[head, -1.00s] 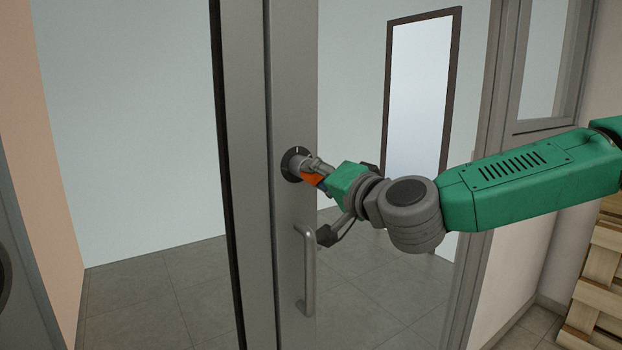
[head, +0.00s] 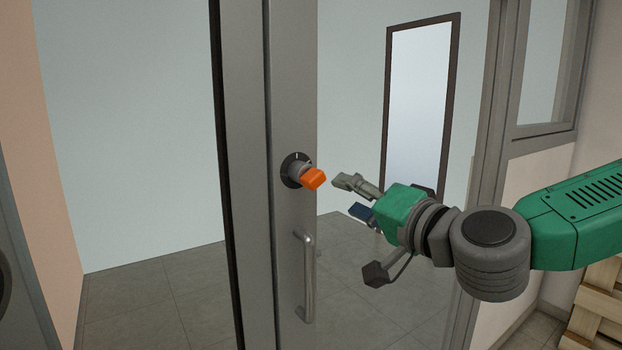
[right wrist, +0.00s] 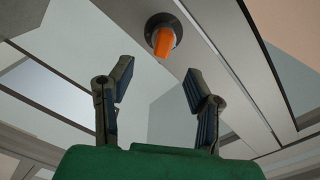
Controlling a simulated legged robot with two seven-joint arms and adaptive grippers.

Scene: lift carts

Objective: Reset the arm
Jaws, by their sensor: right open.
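My right gripper (head: 352,198) is open and empty, to the right of the door's orange knob (head: 314,179) and apart from it. The knob sits on a round dark base on the grey door frame (head: 290,90). In the right wrist view the orange knob (right wrist: 164,41) shows beyond and between the two spread fingers of my right gripper (right wrist: 155,88), with nothing between them. My left gripper is not in view.
A vertical metal handle (head: 308,278) is on the door below the knob. A dark-framed panel (head: 420,105) stands behind the glass. Wooden pallets (head: 598,300) are at the lower right.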

